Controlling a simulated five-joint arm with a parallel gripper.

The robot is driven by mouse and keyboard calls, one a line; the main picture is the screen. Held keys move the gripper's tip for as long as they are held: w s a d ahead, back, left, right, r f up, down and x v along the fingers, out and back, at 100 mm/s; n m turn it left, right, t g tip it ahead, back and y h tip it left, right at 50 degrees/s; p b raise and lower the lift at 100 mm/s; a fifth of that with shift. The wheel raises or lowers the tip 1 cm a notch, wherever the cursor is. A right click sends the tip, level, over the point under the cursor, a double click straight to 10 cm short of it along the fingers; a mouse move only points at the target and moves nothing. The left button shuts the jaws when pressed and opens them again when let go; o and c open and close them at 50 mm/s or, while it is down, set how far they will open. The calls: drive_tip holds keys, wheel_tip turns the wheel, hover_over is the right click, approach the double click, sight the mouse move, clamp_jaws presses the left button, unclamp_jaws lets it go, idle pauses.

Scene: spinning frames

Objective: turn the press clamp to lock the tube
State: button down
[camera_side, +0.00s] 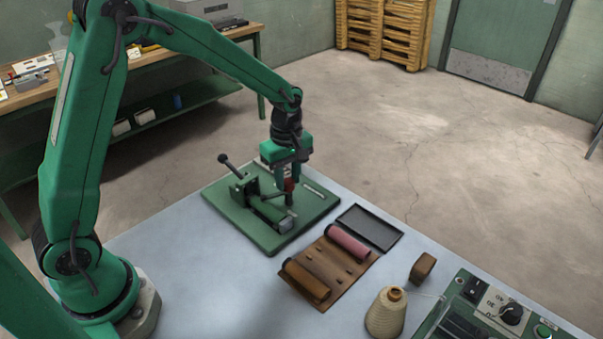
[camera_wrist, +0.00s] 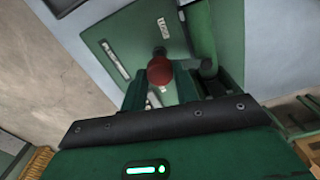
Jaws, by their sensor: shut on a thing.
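The press clamp stands on a green base plate (camera_side: 238,218), with a green block and a green cylinder (camera_side: 268,212) lying along it. I cannot tell whether this cylinder is the tube. A lever with a dark knob (camera_side: 222,158) rises at the left of the clamp. My gripper (camera_side: 289,184) points down over the far right part of the plate, shut on a red knob (camera_side: 289,186). In the wrist view the red knob (camera_wrist: 160,70) sits at the fingers, above the plate (camera_wrist: 120,50). The fingers hide part of its stem.
A brown holder (camera_side: 338,263) carries a brown roll (camera_side: 306,280) and a pink roll (camera_side: 347,244). A dark tray (camera_side: 370,228), a small brown block (camera_side: 422,268), a thread cone (camera_side: 386,312) and a control box (camera_side: 500,310) stand on the right. The table's front left is clear.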

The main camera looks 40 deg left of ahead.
sight(288, 181)
drive_tip(key=n, duration=0.4)
drive_tip(key=shift+r, duration=0.1)
idle(0.3)
drive_tip(key=c, duration=1.1)
unclamp_jaws()
wheel_tip(288, 181, up, 8)
drive_tip(key=shift+f, duration=0.25)
drive_tip(key=shift+r, duration=0.1)
